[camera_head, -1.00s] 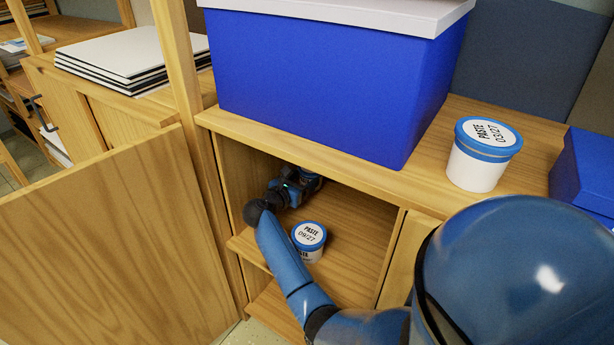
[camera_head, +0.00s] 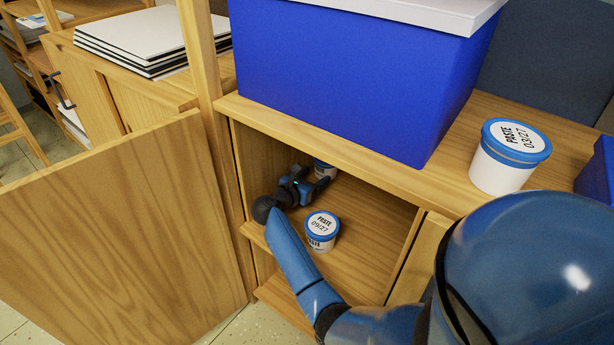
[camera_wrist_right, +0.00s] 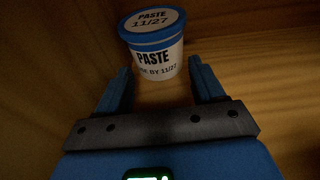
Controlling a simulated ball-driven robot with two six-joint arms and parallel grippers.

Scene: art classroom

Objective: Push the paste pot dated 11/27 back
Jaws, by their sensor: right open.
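The paste pot dated 11/27 (camera_wrist_right: 155,50) is white with a blue-rimmed lid. It stands upright on the cupboard shelf, ahead of my right gripper in the right wrist view. In the head view the pot (camera_head: 324,170) is partly hidden by the shelf top and my gripper. My right gripper (camera_head: 318,178) is inside the cupboard, its jaws apart. In the right wrist view its fingers (camera_wrist_right: 158,82) point at the pot's lower front, with nothing held; whether they touch it I cannot tell. My left gripper is not in view.
A paste pot dated 09/27 (camera_head: 321,231) stands on the same shelf, right of my forearm. A pot dated 03/27 (camera_head: 508,160) and a big blue box (camera_head: 340,80) stand on the cupboard top. The open door (camera_head: 120,235) stands at left. The shelf's right side is clear.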

